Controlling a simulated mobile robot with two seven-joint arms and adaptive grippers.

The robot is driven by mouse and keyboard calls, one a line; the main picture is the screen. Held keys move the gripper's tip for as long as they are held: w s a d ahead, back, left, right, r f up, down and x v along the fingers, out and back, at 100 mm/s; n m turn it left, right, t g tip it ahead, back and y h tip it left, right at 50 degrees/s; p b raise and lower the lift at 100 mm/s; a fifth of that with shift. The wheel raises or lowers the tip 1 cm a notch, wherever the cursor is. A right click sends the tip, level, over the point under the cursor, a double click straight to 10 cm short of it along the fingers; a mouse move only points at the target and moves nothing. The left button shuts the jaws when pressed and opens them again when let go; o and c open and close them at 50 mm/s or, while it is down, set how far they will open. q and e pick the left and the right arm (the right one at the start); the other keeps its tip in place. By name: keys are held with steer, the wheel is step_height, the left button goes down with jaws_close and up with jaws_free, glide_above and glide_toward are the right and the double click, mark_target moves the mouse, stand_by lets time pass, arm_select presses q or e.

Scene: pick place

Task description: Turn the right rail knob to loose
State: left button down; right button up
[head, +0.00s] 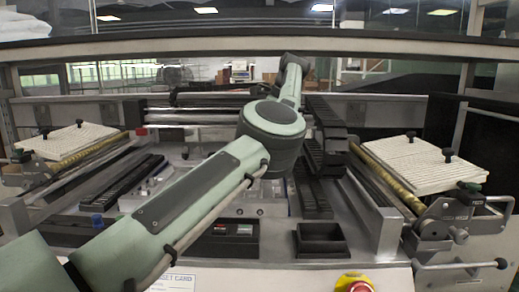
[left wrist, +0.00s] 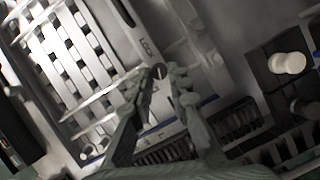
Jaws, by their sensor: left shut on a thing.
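My left arm crosses the head view from the lower left to the top centre. Its gripper is hidden there behind the arm's far end. In the left wrist view my left gripper (left wrist: 160,76) has its two fingers together at the tips, around a small dark round knob (left wrist: 158,71). The knob sits beside a pale strip (left wrist: 147,47) with small dark lettering, too blurred to read. Most of the knob is covered by the fingertips, so I cannot tell its turned position. My right gripper is in neither view.
A pale round cap (left wrist: 288,63) stands on a dark block at the right of the left wrist view. In the head view, cream pads (head: 418,162) lie at both sides, dark chain guides (head: 330,130) run behind my arm, and a red button (head: 354,283) is in front.

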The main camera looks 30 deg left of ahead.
arm_select(q)
steer(key=shift+w+n, duration=0.1)
steer(key=shift+n, duration=0.4)
stand_by(0.4)
steer(key=c, duration=1.4)
jaws_free()
steer(key=shift+c, duration=0.2)
